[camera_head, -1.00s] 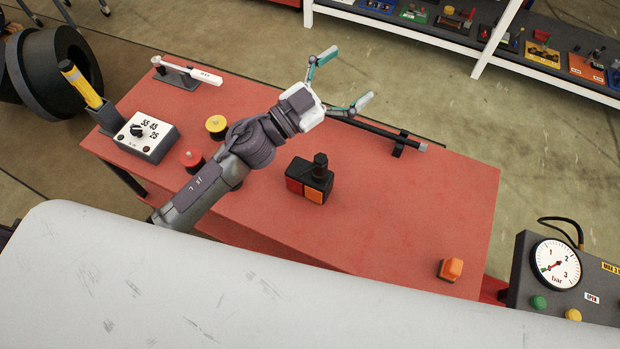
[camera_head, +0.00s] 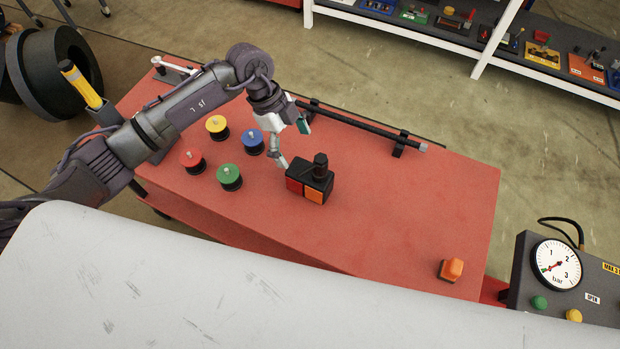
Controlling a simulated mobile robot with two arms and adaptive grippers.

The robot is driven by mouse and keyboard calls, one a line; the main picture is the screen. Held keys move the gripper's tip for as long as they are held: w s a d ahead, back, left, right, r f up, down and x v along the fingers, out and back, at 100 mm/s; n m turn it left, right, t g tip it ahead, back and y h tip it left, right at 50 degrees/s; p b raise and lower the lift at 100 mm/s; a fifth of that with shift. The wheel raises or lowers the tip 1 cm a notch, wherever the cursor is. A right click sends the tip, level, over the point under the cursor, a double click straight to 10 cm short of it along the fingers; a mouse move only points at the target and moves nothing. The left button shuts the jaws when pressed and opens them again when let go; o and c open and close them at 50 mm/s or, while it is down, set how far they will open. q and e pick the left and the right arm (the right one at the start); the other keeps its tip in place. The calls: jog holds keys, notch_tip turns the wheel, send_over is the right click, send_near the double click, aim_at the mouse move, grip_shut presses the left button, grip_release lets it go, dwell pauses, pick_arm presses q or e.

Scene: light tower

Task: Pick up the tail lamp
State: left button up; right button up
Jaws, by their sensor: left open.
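The tail lamp (camera_head: 309,186) stands on the red table in the head view. It is a black block with a red and an orange lens on its front and a black knob-like post on top. My left gripper (camera_head: 291,145) is open, pointing down, above and just behind-left of the lamp. One finger comes down close to the lamp's left side; I cannot tell whether it touches. The gap between the fingers looks empty. My right gripper is not in view.
On the red table (camera_head: 400,225), several coloured spools, one green (camera_head: 229,177), stand left of the lamp. A black bar (camera_head: 362,126) lies on holders behind it. An orange part (camera_head: 451,269) sits front right.

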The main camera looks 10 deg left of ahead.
aim_at(310, 173)
pick_arm(q)
jog(key=x, duration=0.9)
jog(key=shift+s+d+f, duration=0.15)
jog(key=shift+d+f, duration=0.1)
jog(key=shift+d, duration=0.2)
jog(key=c, duration=1.5)
